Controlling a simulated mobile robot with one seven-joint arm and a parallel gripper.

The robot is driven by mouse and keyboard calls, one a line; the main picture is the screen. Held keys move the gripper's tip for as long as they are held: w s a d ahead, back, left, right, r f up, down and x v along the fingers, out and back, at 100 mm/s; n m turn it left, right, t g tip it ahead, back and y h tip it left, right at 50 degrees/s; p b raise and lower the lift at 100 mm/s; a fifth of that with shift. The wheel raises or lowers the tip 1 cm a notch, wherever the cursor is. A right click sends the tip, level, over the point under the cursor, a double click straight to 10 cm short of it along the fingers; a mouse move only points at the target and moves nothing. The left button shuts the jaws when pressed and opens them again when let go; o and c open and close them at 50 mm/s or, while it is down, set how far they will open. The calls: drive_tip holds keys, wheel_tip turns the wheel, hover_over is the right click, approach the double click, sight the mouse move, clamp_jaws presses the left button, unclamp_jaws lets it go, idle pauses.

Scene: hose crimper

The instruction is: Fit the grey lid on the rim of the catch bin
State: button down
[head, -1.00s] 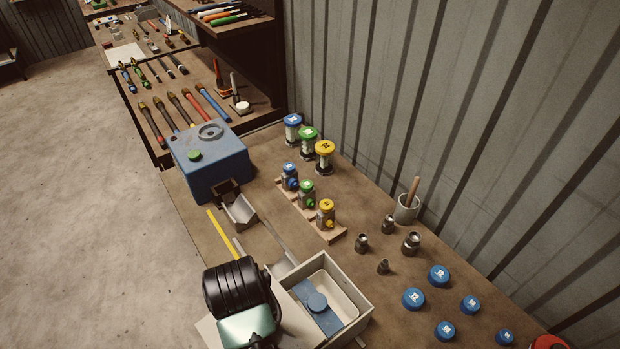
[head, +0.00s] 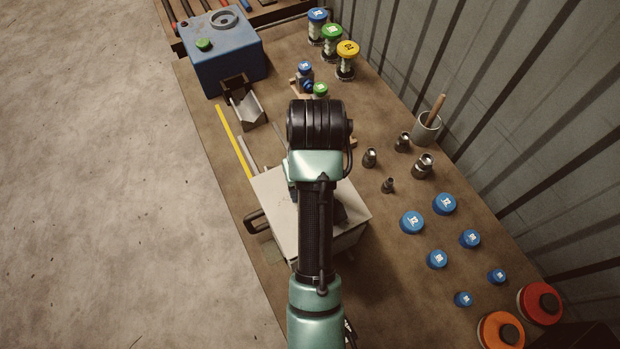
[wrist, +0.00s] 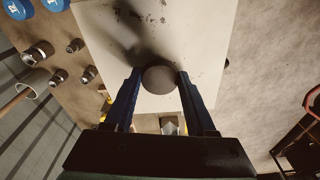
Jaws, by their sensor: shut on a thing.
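The grey lid (head: 272,195) is a flat pale plate in the head view, partly hidden under my arm. It lies over the catch bin (head: 348,243), whose opening is covered from sight; a bit of its wall shows below the lid's right edge. In the wrist view the lid (wrist: 190,45) fills the middle, with a dark round knob (wrist: 159,80) on it. My gripper (wrist: 157,74) is shut on this knob, one blue finger on each side. I cannot tell whether the lid touches the rim all round or hangs just above it.
A black handle (head: 256,222) sticks out left of the bin. A blue machine (head: 222,52) and small chute (head: 246,108) stand behind. Metal fittings (head: 423,165), a grey cup (head: 426,128) and blue caps (head: 412,222) are to the right. Red and orange round items (head: 538,300) lie at front right.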

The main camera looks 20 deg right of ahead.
drive_tip(key=shift+f+b, duration=0.5)
drive_tip(key=shift+f, duration=0.2)
drive_tip(key=shift+f+p, duration=0.35)
drive_tip(key=shift+f, duration=0.8)
drive_tip(key=shift+f, duration=0.35)
drive_tip(key=shift+c, duration=1.1)
unclamp_jaws()
drive_tip(key=r+p, duration=0.2)
drive_tip(key=r, duration=0.1)
drive_tip(key=r+p, duration=0.2)
drive_tip(key=r, duration=0.2)
drive_tip(key=s+r+p, duration=0.1)
drive_tip(key=r+p, duration=0.2)
drive_tip(key=shift+a+r, duration=0.1)
drive_tip(key=shift+r, duration=0.25)
drive_tip(key=shift+s+r+p, duration=0.2)
drive_tip(key=shift+r+p, duration=0.75)
drive_tip(key=shift+p, duration=0.15)
